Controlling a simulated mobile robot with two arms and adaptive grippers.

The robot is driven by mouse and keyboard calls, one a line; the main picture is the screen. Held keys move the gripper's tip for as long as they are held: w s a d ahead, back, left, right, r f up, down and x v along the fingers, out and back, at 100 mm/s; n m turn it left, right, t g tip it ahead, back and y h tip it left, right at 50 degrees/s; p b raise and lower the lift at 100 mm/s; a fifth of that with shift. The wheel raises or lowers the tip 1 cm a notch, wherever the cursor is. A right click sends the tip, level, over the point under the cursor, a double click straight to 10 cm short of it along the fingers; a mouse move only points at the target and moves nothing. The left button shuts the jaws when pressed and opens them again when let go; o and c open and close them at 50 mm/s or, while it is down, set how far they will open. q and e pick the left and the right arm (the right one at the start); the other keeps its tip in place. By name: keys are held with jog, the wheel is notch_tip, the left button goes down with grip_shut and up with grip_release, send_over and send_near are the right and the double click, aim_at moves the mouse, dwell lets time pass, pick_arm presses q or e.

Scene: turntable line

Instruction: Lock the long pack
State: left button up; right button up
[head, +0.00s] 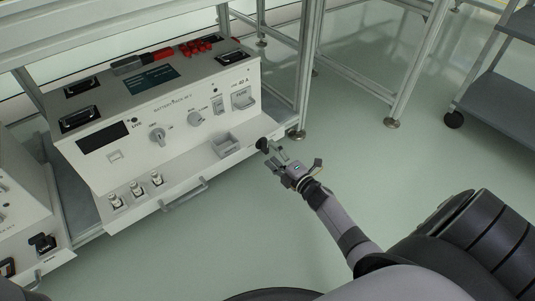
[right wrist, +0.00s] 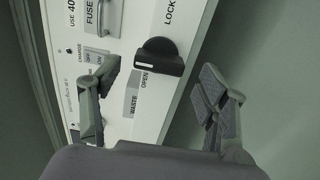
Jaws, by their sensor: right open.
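A long white panel unit (head: 175,125) with dials and a display stands on the bench at left in the head view. A black knob (right wrist: 160,50) with a flat handle sits at its right end, between the printed words LOCK and OPEN, with the handle on the OPEN side. The knob also shows in the head view (head: 262,143). My right gripper (head: 274,158) is open at the knob. In the right wrist view its fingers (right wrist: 162,80) are spread to either side of the knob, apart from it. My left gripper is not in view.
A small grey tray (head: 228,146) and several small fuse-like parts sit on the unit's front ledge, above a front handle (head: 185,200). Red parts (head: 196,47) lie on top. Another white unit (head: 25,215) stands at left. A grey cart (head: 500,100) is at right. The floor between is clear.

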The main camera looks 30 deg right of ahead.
aim_at(268, 149)
jog(key=shift+w+a+b, duration=0.15)
jog(key=shift+w+b, duration=0.35)
jog(key=shift+w, duration=1.15)
jog(key=c, duration=1.2)
jog(key=shift+o, duration=0.2)
